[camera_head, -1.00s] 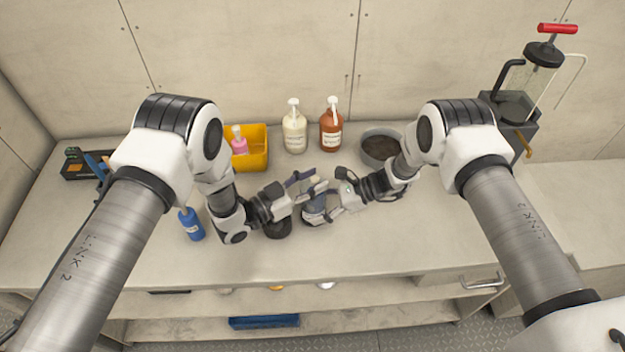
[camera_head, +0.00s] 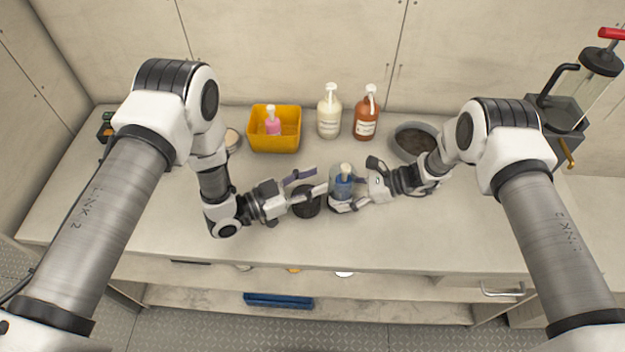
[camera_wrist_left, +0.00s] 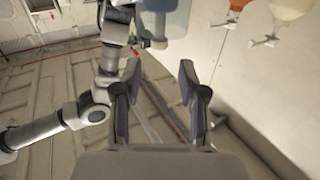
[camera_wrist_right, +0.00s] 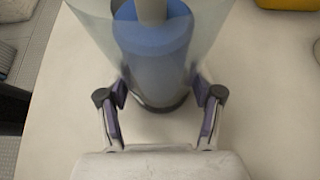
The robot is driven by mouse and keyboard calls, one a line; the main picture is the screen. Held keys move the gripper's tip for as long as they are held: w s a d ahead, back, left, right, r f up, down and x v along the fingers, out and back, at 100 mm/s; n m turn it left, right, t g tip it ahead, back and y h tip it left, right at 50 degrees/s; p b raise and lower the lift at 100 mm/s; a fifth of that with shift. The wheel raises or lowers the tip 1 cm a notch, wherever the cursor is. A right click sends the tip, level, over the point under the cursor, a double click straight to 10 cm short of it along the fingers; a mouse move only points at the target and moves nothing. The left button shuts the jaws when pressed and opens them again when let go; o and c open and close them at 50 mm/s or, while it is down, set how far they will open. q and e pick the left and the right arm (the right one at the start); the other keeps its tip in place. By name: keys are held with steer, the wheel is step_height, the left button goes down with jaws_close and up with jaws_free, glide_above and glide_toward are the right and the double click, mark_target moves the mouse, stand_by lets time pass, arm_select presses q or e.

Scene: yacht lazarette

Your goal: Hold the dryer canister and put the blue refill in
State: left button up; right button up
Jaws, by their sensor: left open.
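The clear dryer canister (camera_head: 333,190) stands upright on the counter, and the blue refill (camera_head: 343,187) shows inside it with a pale top piece. In the right wrist view the blue refill (camera_wrist_right: 155,50) is seen through the canister wall (camera_wrist_right: 92,22). My right gripper (camera_wrist_right: 157,95) has its fingers on both sides of the canister low down, shut on it. My left gripper (camera_head: 320,181) is open and empty, just left of the canister; its spread fingers (camera_wrist_left: 159,75) show in the left wrist view with nothing between them.
A dark round object (camera_head: 306,206) sits on the counter below my left gripper. Behind stand a yellow bin (camera_head: 262,144) with a pink bottle (camera_head: 272,126), a cream pump bottle (camera_head: 329,115), a brown pump bottle (camera_head: 367,118) and a grey bowl (camera_head: 415,147). The front counter is clear.

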steer(key=o, duration=0.4)
steer(key=shift+a, duration=0.1)
steer(key=v, duration=1.2)
